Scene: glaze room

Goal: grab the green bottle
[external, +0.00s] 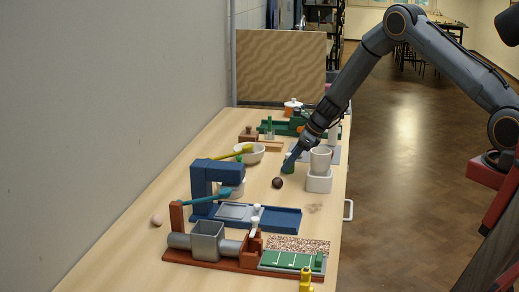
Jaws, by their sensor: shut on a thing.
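A small green thing, which looks like the green bottle (288,167), is at the tip of my gripper (290,160) in the external view. It is over the middle of the long wooden table.
A dark ball (277,183) lies just in front of my gripper. A white cup (320,159) on a white block (319,182) stands close on the right. A white bowl (250,156) is to the left. A blue stand (201,181) is nearer. The left table strip is mostly clear.

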